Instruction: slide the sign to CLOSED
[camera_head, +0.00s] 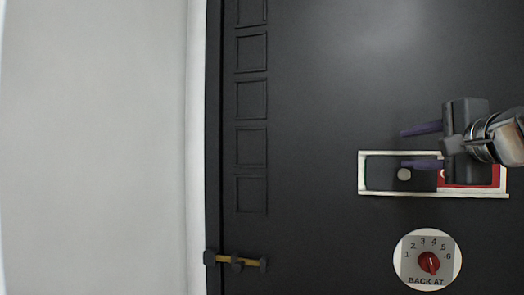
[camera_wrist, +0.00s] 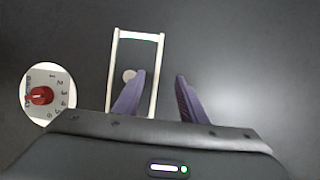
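The sign is a white-framed slot (camera_head: 433,195) on the dark door, lying lengthwise across the head view. A dark sliding plate (camera_head: 385,185) with a pale round knob (camera_head: 404,174) sits toward the left end. A red panel (camera_head: 485,186) shows at the right, partly hidden by my gripper. A thin green strip shows at the left end. My gripper (camera_head: 403,148) is open and empty, its two purple fingers apart. In the wrist view the knob (camera_wrist: 129,75) lies left of the left fingertip, outside the gap of my gripper (camera_wrist: 160,75); the frame (camera_wrist: 138,34) runs up from that finger.
A round white dial (camera_head: 451,274) with a red pointer knob, numbers and "BACK AT" is below the sign. A brass-coloured handle (camera_head: 250,262) is at the door's lower left. Raised square panels (camera_head: 251,147) line the left edge. The door's middle is clear.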

